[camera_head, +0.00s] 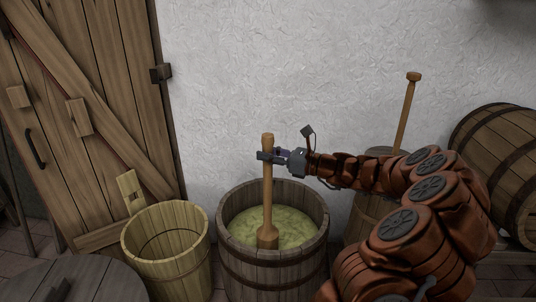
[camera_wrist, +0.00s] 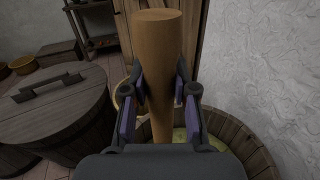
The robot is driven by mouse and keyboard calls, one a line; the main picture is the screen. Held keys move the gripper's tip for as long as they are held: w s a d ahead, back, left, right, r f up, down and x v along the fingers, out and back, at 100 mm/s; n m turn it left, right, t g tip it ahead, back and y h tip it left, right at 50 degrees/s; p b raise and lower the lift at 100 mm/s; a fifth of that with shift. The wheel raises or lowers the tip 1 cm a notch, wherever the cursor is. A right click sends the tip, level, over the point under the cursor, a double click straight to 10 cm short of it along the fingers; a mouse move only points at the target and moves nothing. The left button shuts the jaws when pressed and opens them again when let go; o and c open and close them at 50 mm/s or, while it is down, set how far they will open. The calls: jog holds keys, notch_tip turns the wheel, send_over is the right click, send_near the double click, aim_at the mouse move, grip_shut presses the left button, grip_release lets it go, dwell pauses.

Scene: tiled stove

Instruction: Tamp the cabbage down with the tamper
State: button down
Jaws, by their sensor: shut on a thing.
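The wooden tamper (camera_head: 268,195) stands nearly upright in the head view, with its thick lower end at the surface of the cabbage (camera_head: 292,224). The pale green cabbage lies in a round wooden tub (camera_head: 272,263). How far the tamper's end is sunk in it I cannot tell. My gripper (camera_head: 266,156) is shut on the tamper's shaft near the top. In the wrist view the shaft (camera_wrist: 158,50) stands between both fingers, and a little cabbage (camera_wrist: 188,142) shows inside the tub's rim (camera_wrist: 240,145).
An empty wooden bucket (camera_head: 165,250) stands left of the tub, by a plank door (camera_head: 100,100). A round wooden lid with a handle (camera_wrist: 50,95) is at the left. A churn with a stick (camera_head: 407,115) and a lying barrel (camera_head: 503,165) are at the right, near the white wall (camera_head: 270,60).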

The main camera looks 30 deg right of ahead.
aim_at(268, 142)
jog(key=shift+f, duration=0.7)
dwell(0.3)
notch_tip(268, 142, up, 5)
jog(key=p, duration=0.5)
jog(key=shift+r, duration=0.1)
notch_tip(268, 142, up, 16)
jog(key=p, duration=1.4)
jog(key=shift+p, duration=0.3)
